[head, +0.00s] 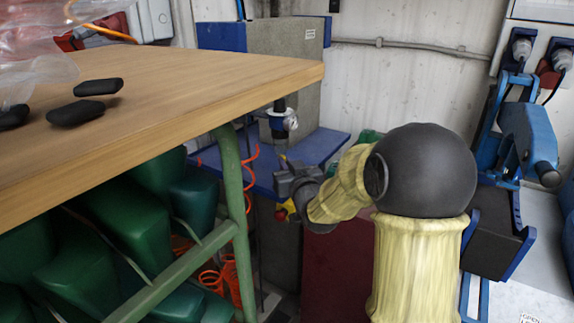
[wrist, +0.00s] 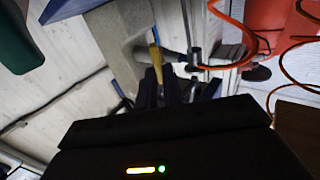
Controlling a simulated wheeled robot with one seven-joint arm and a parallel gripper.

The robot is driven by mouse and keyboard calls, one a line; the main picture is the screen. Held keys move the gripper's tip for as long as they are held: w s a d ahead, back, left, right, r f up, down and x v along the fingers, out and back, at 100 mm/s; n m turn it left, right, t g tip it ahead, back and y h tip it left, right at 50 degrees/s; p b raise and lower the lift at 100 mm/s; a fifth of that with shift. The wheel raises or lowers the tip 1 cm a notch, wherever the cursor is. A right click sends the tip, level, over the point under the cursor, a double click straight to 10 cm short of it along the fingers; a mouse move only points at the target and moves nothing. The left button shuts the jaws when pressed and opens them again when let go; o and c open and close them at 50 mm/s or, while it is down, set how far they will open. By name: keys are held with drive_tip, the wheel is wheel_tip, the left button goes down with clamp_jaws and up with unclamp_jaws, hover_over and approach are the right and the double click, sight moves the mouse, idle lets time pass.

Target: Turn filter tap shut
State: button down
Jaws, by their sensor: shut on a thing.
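The filter tap shows in the wrist view as a yellow lever (wrist: 155,57) on a grey metal pipe fitting. My gripper (wrist: 165,85) has its dark fingers at the lever's near end and is shut on it. The fingers hide that end of the lever. In the head view, my gripper (head: 282,178) reaches in below the pressure gauge (head: 290,122), beyond the workbench's corner. The lever is too small there to read its angle.
A wooden workbench (head: 190,90) with a green frame (head: 235,220) stands at the left, with several green shoe forms beneath. Orange coiled hoses (wrist: 232,60) hang near my gripper. A blue machine (head: 525,130) stands at the right.

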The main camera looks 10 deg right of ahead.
drive_tip(key=shift+d+m, duration=0.1)
drive_tip(key=shift+m, duration=0.3)
drive_tip(key=shift+d+f+m+p, duration=0.2)
drive_tip(key=shift+m+p, duration=0.4)
drive_tip(key=shift+m, duration=2.3)
drive_tip(key=shift+d+f+m+p, duration=0.2)
drive_tip(key=shift+m+p, duration=0.35)
drive_tip(key=shift+m, duration=2.35)
drive_tip(key=shift+d+f+m+p, duration=0.2)
drive_tip(key=shift+m+p, duration=0.4)
drive_tip(key=shift+m, duration=2.3)
drive_tip(key=shift+f, duration=0.1)
drive_tip(key=c, duration=1.5)
unclamp_jaws()
drive_tip(key=shift+c, duration=0.2)
